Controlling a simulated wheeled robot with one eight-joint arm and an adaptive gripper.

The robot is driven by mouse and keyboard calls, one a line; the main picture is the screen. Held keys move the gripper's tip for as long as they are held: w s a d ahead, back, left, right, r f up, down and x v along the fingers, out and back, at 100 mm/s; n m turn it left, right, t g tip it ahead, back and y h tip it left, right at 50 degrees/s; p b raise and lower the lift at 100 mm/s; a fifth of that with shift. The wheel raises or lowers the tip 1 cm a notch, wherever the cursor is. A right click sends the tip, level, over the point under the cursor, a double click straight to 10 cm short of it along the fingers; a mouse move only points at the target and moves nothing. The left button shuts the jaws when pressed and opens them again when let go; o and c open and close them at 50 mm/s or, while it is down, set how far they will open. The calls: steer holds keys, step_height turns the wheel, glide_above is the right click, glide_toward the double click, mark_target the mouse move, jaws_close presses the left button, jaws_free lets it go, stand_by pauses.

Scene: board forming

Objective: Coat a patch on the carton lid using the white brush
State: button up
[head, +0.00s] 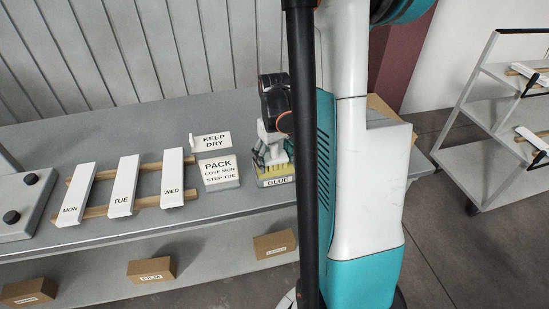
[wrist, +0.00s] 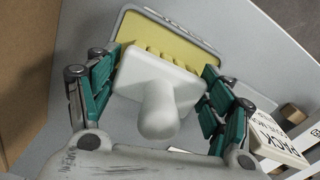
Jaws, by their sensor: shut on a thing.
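The white brush (wrist: 158,85) is between the teal fingers of my gripper (wrist: 160,66) in the wrist view, its rounded handle pointing toward the camera. My gripper is shut on it. The brush is over the yellow glue pad (wrist: 195,47) in a grey tray; I cannot tell whether it touches the glue. In the head view, my gripper (head: 272,150) is at the glue tray (head: 276,182), labelled GLUE, and hides most of the brush. A brown surface (wrist: 28,70), probably the carton, fills the left edge of the wrist view. A brown piece (head: 377,104) shows behind my arm in the head view.
A PACK sign (head: 218,171) and a KEEP DRY card (head: 210,141) stand left of the glue. White boards marked MON, TUE and WED (head: 172,178) lie on wooden rails. Small boxes (head: 151,269) sit on the lower shelf. A shelf cart (head: 490,140) stands at right.

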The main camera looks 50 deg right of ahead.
mark_target(275, 144)
steer(key=shift+r+p, duration=2.5)
steer(key=shift+r, duration=1)
